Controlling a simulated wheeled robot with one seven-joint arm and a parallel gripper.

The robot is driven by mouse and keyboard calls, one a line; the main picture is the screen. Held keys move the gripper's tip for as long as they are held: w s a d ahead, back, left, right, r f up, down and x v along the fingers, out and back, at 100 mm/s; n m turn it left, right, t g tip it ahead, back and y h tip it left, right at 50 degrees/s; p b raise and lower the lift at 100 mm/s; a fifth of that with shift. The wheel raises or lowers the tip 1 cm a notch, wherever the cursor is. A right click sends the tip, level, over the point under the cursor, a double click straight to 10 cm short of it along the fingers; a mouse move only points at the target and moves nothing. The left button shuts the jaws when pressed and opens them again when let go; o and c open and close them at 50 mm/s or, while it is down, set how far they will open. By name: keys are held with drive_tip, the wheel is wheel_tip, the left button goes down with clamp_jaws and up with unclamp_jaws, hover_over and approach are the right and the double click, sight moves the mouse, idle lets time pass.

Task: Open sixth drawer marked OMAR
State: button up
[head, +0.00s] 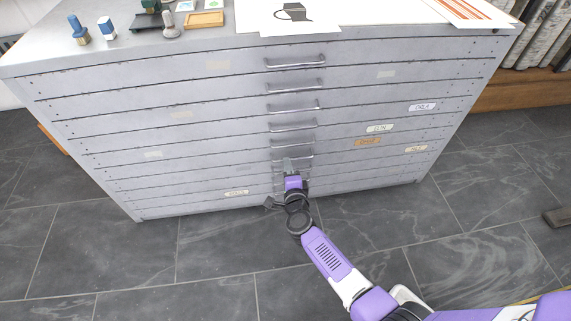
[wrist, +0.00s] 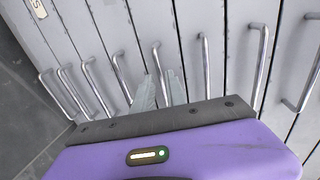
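The grey flat-file cabinet (head: 225,87) has a stack of wide shallow drawers, all looking shut, each with a bar handle in the middle. An orange label (head: 368,142) is on a lower drawer front right of the handles; its text is too small to read surely. My gripper (head: 289,164) is at the lower handles in the head view, hiding part of them. In the wrist view, my gripper (wrist: 161,88) has its two pale fingers apart, with a bar handle (wrist: 158,62) showing between them. I cannot tell whether a finger touches it.
Pale labels reading ORLA (head: 422,107) and apparently ELIN (head: 380,128) are on other drawers. Stamps (head: 79,31), a wooden tray (head: 204,19) and paper sheets lie on top. Rolls (head: 545,38) stand on a wooden shelf at right. The tiled floor in front is mostly clear.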

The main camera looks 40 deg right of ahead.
drive_tip(key=shift+b+x, duration=0.75)
drive_tip(key=shift+x, duration=1.15)
clamp_jaws()
